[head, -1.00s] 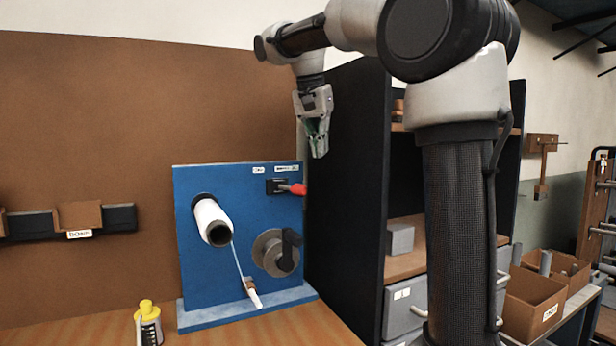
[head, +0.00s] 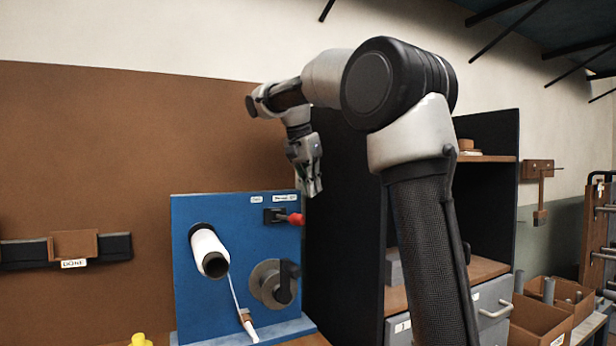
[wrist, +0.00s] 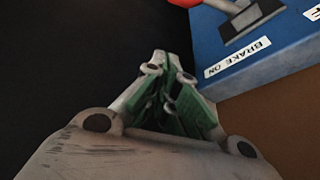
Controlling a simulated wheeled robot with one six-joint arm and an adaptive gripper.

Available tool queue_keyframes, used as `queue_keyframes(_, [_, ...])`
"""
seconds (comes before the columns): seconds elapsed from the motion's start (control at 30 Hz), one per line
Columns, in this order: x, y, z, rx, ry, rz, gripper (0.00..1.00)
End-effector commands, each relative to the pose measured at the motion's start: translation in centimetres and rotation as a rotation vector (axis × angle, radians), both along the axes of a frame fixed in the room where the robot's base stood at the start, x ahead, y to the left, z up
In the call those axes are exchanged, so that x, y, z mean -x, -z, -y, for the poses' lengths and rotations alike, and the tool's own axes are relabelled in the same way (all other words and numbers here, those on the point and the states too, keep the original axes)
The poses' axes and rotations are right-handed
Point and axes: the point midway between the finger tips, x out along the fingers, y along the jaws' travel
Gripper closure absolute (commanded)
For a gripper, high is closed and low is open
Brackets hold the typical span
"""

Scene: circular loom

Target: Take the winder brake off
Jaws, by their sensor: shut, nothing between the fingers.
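The winder brake is a lever with a red grip (head: 296,219) on a dark mount (head: 272,215) at the upper right of the blue panel (head: 215,290). The lever points right, with the grip at the panel's right edge. In the wrist view, part of the red grip (wrist: 185,2) is cut off at the top, and a "BRAKE ON" label (wrist: 238,57) sits beside the mount (wrist: 250,20). My gripper (head: 314,190) points down, above and slightly right of the grip, apart from it. Its green-padded fingers (wrist: 168,68) are shut and empty.
A white spool (head: 208,250) and a grey winder disc with a black crank (head: 270,284) stick out from the panel. A black shelf unit (head: 340,240) stands close to the panel's right. A yellow-capped bottle (head: 139,340) is at the lower left.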

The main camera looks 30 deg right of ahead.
Motion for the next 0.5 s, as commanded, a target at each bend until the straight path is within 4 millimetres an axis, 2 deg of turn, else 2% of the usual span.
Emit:
queue_keyframes(0.2, [-0.6,4.3,1.5,0.0,0.001,-0.002,1.0])
queue_keyframes(0.3, [0.2,4.3,-0.4,0.0,-0.005,0.002,1.0])
queue_keyframes(0.5, [0.9,4.7,-1.9,0.001,-0.002,0.001,1.0])
